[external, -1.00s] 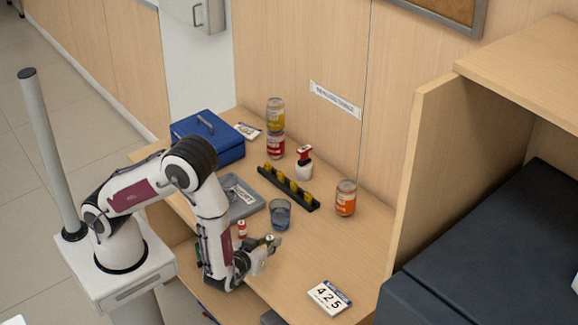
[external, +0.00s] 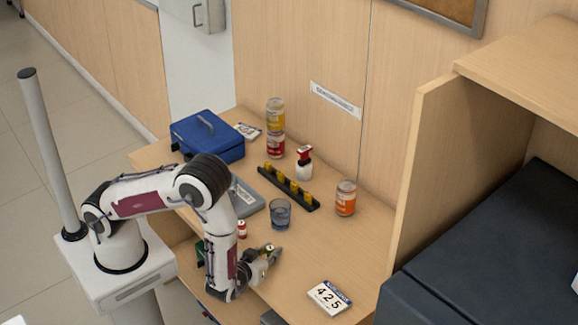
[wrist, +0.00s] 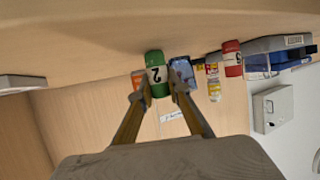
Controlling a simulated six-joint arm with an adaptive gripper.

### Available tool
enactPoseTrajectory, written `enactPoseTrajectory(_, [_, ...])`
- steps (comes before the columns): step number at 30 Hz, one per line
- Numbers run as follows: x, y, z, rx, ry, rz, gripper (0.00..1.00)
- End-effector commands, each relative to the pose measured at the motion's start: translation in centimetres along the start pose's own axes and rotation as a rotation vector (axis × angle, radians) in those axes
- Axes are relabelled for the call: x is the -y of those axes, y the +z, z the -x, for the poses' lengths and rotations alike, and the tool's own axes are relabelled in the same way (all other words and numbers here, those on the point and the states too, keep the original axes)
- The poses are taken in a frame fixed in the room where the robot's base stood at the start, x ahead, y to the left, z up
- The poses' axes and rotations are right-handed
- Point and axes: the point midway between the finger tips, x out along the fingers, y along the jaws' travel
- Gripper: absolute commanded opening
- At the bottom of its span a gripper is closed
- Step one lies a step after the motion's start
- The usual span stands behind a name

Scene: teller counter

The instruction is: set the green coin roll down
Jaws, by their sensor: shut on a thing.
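The green coin roll (wrist: 156,62), with a white band marked 2, is upright between the fingertips of my gripper (wrist: 160,92) in the wrist view, which looks upside down. My gripper (external: 270,260) is shut on it. In the external view only a small part of the green roll (external: 269,247) shows above the fingers, low over the near part of the counter (external: 300,262). I cannot tell whether its lower end touches the counter. A red coin roll (external: 241,229) stands to the left of my gripper; it also shows in the wrist view (wrist: 232,58).
A blue glass (external: 280,214) stands behind my gripper, with a grey tray (external: 247,197) beside it. An orange can (external: 345,199) stands farther right. A 425 number card (external: 329,297) lies at the front right. The counter between the glass and card is clear.

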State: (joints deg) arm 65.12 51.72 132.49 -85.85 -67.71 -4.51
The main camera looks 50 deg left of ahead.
Motion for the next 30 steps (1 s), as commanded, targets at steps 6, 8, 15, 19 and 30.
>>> enactPoseTrajectory(6, [0.00,0.14,-0.07,-0.001,0.000,0.000,0.00])
enactPoseTrajectory(8, [0.00,0.25,-0.11,-0.001,0.000,-0.001,0.00])
enactPoseTrajectory(15, [0.00,0.24,-0.10,0.000,0.000,0.000,0.34])
enactPoseTrajectory(19, [0.00,0.23,-0.10,0.000,0.000,0.000,0.34])
enactPoseTrajectory(30, [-0.06,-0.06,0.71,0.000,0.001,0.001,0.34])
